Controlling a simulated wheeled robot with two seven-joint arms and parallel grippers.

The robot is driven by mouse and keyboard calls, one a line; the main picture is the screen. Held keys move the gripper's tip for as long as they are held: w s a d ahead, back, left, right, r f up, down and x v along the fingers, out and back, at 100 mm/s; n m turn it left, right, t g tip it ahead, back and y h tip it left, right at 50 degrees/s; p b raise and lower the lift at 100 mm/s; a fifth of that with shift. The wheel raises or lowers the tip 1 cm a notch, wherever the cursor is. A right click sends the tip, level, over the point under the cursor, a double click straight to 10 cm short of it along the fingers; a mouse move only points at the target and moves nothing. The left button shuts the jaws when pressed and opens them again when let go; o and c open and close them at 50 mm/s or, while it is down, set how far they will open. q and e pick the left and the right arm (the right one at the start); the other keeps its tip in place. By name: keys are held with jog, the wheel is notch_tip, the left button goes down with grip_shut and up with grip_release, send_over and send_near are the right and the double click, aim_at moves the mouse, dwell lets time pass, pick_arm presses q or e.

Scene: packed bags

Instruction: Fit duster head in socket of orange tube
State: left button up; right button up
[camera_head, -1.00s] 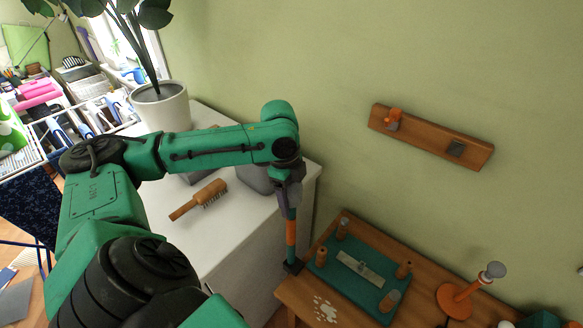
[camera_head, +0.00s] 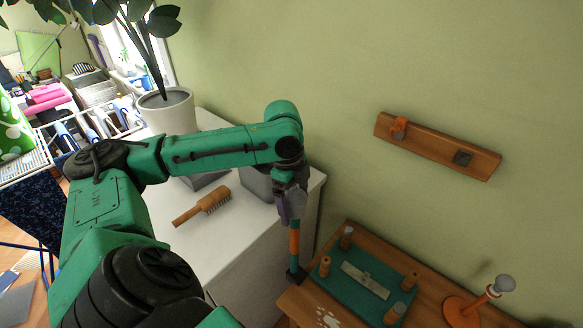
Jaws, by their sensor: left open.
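The orange tube (camera_head: 294,241), with teal sections above and below the orange, stands upright at the left corner of the wooden table. Its foot sits in a dark holder (camera_head: 296,274). My left gripper (camera_head: 292,212) points down over the tube's top end. Its jaws are open and small in the picture, and I cannot tell whether they touch the tube. The tube's socket is hidden by the gripper. I cannot make out a duster head for certain. My right gripper is not in view.
The wooden table (camera_head: 352,312) holds a teal mat (camera_head: 343,292) with several pegs, and an orange stand (camera_head: 461,311) with a grey knob. A wooden brush (camera_head: 203,206) lies on the white cabinet beside a potted plant (camera_head: 168,112). A wooden rack (camera_head: 437,146) hangs on the wall.

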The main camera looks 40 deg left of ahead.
pick_arm(q)
jog(key=r, duration=0.4)
jog(key=a+r, duration=0.1)
jog(key=r, duration=0.7)
jog(key=shift+s+a, duration=0.2)
jog(key=shift+f, duration=0.1)
